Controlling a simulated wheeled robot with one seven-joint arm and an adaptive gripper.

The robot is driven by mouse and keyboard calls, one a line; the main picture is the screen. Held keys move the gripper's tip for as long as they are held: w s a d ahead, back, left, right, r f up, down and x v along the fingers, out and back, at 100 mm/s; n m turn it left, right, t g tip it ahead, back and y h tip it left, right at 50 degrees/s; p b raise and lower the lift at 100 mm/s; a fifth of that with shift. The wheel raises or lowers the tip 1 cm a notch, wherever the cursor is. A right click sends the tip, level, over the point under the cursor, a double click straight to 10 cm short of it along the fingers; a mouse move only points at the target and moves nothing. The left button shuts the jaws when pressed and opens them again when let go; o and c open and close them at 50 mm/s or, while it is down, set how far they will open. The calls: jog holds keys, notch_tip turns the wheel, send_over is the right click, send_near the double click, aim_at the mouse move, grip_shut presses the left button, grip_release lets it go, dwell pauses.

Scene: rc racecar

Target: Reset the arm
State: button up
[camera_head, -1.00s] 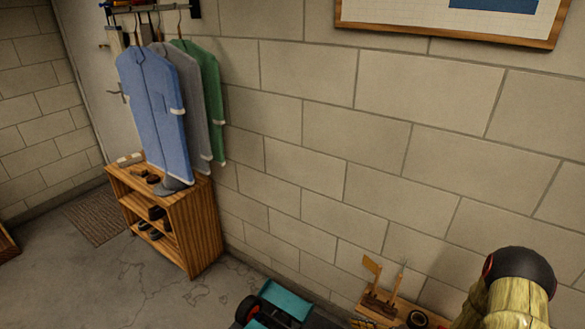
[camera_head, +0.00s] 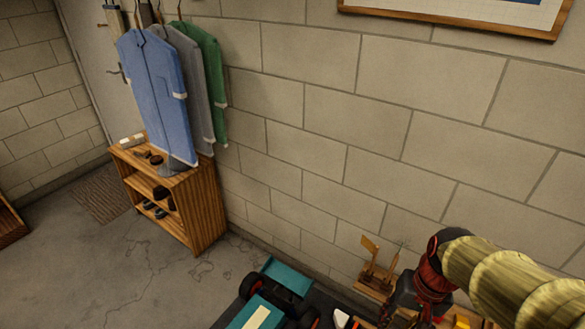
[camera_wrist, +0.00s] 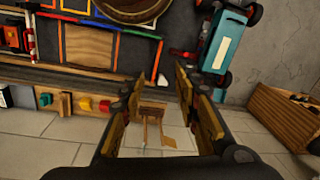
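My gripper (camera_wrist: 157,85) is open in the wrist view, with its two wood-toned fingers spread apart and nothing between them. Beyond the gap between the fingers a small wooden stand (camera_wrist: 152,108) shows, apart from the fingers. In the head view my arm (camera_head: 490,270) reaches in from the lower right, with yellowish links and a dark, red-edged joint. Its lower end is over the bench area at the bottom edge, where the fingers cannot be made out clearly.
A teal toy racecar (camera_head: 262,312) lies at the bottom; it also shows in the wrist view (camera_wrist: 222,42). A wooden shoe shelf (camera_head: 200,212) stands below hanging coveralls (camera_head: 155,90). A block wall (camera_head: 400,130) runs behind my arm.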

jog(key=s+a+r+n+t+p, duration=0.1)
jog(key=a+r+t, duration=0.1)
jog(key=r, duration=0.6)
jog(key=s+a+r+n+t+h+p, duration=0.1)
jog(key=a+r+n+t, duration=0.1)
jog(key=r, duration=0.6)
jog(key=shift+s+n+t, duration=0.15)
jog(key=shift+n+t, duration=0.15)
jog(key=shift+t, duration=0.3)
jog(key=shift+d, duration=0.1)
